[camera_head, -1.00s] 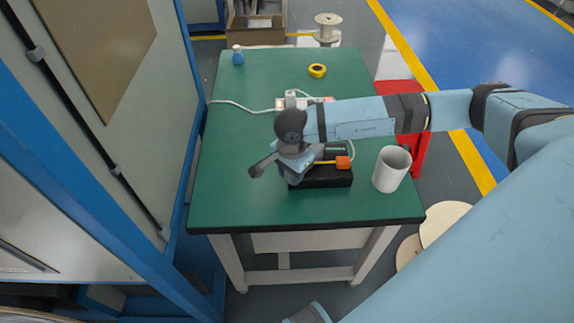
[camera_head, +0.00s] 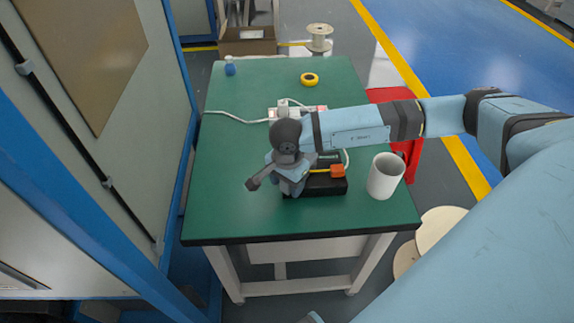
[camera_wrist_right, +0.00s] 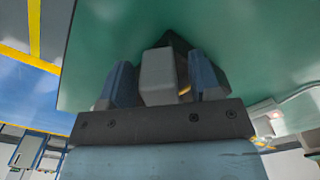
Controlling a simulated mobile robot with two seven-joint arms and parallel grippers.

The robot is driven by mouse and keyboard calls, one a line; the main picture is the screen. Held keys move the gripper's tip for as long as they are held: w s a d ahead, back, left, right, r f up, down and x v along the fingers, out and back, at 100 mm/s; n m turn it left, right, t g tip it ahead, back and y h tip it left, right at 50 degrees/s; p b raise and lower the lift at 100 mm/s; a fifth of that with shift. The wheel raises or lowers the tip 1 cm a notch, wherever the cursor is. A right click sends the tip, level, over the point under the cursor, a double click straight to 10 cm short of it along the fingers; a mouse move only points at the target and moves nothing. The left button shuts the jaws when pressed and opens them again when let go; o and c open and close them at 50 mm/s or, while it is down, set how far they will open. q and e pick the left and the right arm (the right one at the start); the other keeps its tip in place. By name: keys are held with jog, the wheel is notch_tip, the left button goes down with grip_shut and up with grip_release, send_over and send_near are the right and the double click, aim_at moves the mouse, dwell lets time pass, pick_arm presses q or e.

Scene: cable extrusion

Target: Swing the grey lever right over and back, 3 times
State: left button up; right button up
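My right gripper (camera_head: 290,182) points down at the black base (camera_head: 325,184) of a small device near the table's front edge. In the right wrist view, a light grey block (camera_wrist_right: 158,77), which looks like the grey lever's grip, sits between the two blue fingers of the gripper (camera_wrist_right: 162,82). An orange block (camera_head: 337,171) and a yellow strip show at the device's right side. My left gripper is not in view.
A white cup (camera_head: 386,177) stands just right of the device on the green table (camera_head: 235,215). A power strip (camera_head: 283,112) with a white cable lies behind my arm. A yellow tape roll (camera_head: 309,78) and a blue bottle (camera_head: 230,66) are farther back.

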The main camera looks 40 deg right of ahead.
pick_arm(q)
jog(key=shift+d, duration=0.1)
pick_arm(e)
jog(key=shift+r, duration=0.35)
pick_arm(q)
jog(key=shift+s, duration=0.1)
pick_arm(e)
notch_tip(320, 180, up, 13)
